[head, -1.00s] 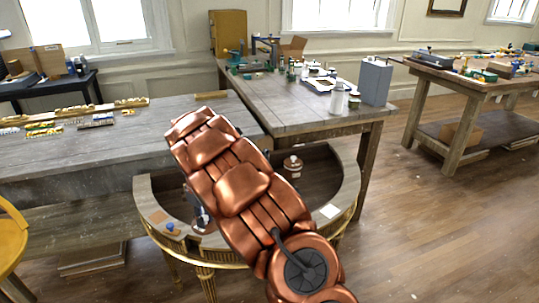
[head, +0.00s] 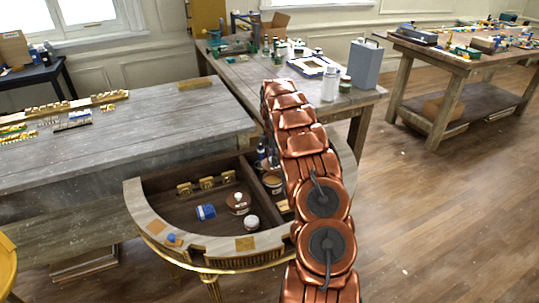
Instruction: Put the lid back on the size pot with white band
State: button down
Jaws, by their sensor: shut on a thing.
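Several small pots stand in the curved gilt console's open recess in the head view. A brown pot (head: 238,206) shows a pale band and a light top piece. In front of it is a smaller pot with a white top (head: 251,222). Another brown pot (head: 272,183) stands to the right, close to my arm. I cannot tell for sure which one is the size pot with the white band. My copper arm reaches over the console's right part. My gripper is hidden behind the arm, and no loose lid can be made out.
The console's rim (head: 137,205) carries an orange card and a blue bit. Dark blue shapes show beside my arm at the back. Workbenches stand behind; the right floor is clear.

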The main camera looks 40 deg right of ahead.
jog(key=shift+d+f, duration=0.1)
jog(key=shift+f, duration=3.15)
jog(key=shift+b, duration=0.5)
jog(key=shift+f+b, duration=0.15)
jog(key=shift+b, duration=0.7)
dwell(0.6)
jog(key=c, duration=0.9)
grip_release()
jog(key=shift+o, duration=0.5)
jog(key=o, duration=0.4)
jog(key=shift+r, duration=0.2)
